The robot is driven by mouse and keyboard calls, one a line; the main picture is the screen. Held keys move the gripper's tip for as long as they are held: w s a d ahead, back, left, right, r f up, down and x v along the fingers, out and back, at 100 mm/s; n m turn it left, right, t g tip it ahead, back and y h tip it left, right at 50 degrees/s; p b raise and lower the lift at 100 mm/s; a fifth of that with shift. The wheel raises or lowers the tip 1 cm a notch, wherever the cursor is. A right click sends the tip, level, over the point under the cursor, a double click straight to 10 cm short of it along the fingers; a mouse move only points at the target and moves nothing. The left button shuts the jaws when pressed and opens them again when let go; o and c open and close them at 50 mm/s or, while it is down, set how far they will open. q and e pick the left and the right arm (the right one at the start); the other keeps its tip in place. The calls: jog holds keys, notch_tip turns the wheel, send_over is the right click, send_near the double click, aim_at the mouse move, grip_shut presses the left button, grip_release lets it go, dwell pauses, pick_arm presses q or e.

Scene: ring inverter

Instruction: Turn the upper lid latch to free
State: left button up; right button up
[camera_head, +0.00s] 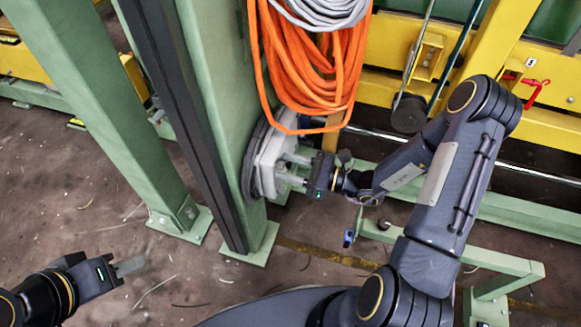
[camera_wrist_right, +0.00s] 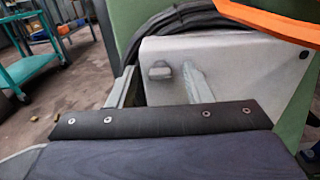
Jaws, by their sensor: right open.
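A light grey box (camera_head: 268,150) is fixed to the green post. In the right wrist view its pale lid face (camera_wrist_right: 240,75) carries a small grey latch (camera_wrist_right: 160,71); I cannot tell whether it is the upper one. My right gripper (camera_head: 288,169) is at the box face, its fingers pointing at it. In the wrist view the right gripper (camera_wrist_right: 158,86) is open, with one finger on each side of the latch; I cannot tell whether either touches it. My left gripper (camera_head: 130,266) is low at the left, away from the box; its opening is unclear.
An orange cable coil (camera_head: 318,70) hangs just above the box, with a grey coil (camera_head: 325,10) over it. The green post (camera_head: 215,100) stands behind the box. Yellow beams (camera_head: 480,70) and a low green frame (camera_head: 500,265) lie to the right. Floor is open at lower left.

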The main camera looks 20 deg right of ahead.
jog(key=shift+c, duration=0.3)
jog(key=c, duration=0.9)
jog(key=shift+r+m+p, duration=0.2)
jog(key=shift+m+p, duration=1.5)
jog(key=shift+p, duration=0.2)
jog(key=m+p, duration=0.3)
jog(key=shift+w+m, duration=0.1)
jog(key=shift+m, duration=0.2)
jog(key=shift+d+f+m+p, duration=0.15)
jog(key=shift+m+p, duration=1.05)
jog(key=shift+m, duration=1.5)
jog(key=shift+a+f+m+p, duration=0.1)
jog(key=shift+f+m+p, duration=0.15)
jog(key=shift+m+p, duration=1.7)
jog(key=shift+m+b, duration=0.75)
jog(key=shift+m, duration=0.2)
